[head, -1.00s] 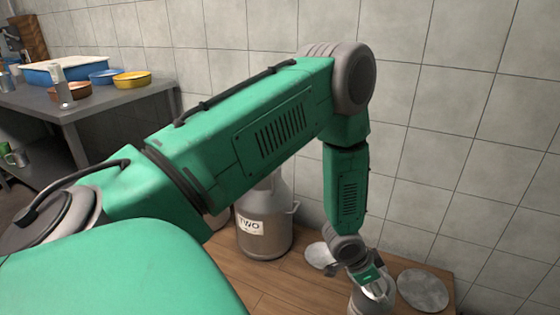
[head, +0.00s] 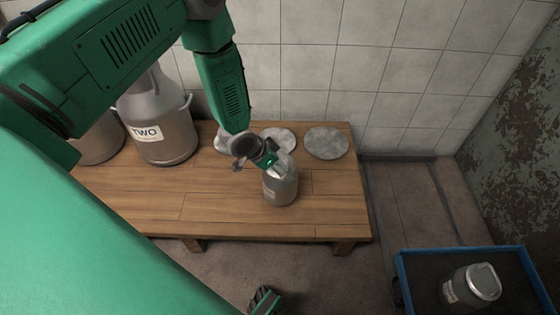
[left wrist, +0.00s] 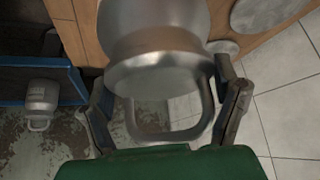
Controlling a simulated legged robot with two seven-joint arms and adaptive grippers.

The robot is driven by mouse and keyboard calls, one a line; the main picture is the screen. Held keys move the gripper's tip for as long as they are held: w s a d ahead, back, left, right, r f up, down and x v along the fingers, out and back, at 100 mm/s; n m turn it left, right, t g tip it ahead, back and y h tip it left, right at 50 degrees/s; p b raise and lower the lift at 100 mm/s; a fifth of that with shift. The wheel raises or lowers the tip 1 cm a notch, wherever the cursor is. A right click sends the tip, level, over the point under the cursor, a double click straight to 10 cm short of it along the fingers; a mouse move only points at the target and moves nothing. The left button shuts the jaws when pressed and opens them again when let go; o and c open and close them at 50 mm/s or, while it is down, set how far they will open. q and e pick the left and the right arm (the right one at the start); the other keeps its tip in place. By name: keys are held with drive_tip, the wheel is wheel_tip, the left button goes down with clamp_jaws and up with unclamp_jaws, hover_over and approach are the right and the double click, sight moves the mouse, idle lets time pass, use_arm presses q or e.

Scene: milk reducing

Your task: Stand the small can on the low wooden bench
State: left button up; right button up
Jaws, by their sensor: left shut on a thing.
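A small grey metal can (head: 281,188) with a pale label is upright over the front right part of the low wooden bench (head: 225,212). I cannot tell whether its base touches the boards. My left gripper (head: 279,163) is at the can's top, shut on its handle. In the left wrist view, the can (left wrist: 165,40) and its loop handle (left wrist: 170,133) lie between the two fingers. A dark part at the bottom edge of the head view may be my right gripper (head: 265,300); its jaws cannot be made out.
A large can marked TWO (head: 163,125) and another large can (head: 98,140) stand on the bench's left. Round grey discs (head: 326,143) lie along its back by the tiled wall. A blue-rimmed crate (head: 455,252) at lower right holds another small can (head: 470,287).

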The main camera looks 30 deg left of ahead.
use_arm(q)
drive_tip(key=shift+w+f, duration=0.1)
drive_tip(key=shift+f, duration=0.8)
drive_tip(key=shift+r, duration=0.1)
drive_tip(key=o, duration=1.6)
drive_tip(key=p+v, duration=0.4)
drive_tip(key=v, duration=0.8)
drive_tip(key=s+d+f+n+g+y, duration=0.1)
drive_tip(key=s+d+n+g, duration=0.1)
drive_tip(key=s, duration=1)
drive_tip(key=s+d+n+g+y, duration=0.2)
drive_tip(key=s+d+n+g, duration=0.1)
drive_tip(key=s, duration=0.9)
drive_tip(key=shift+s+f, duration=0.2)
drive_tip(key=shift+f, duration=0.2)
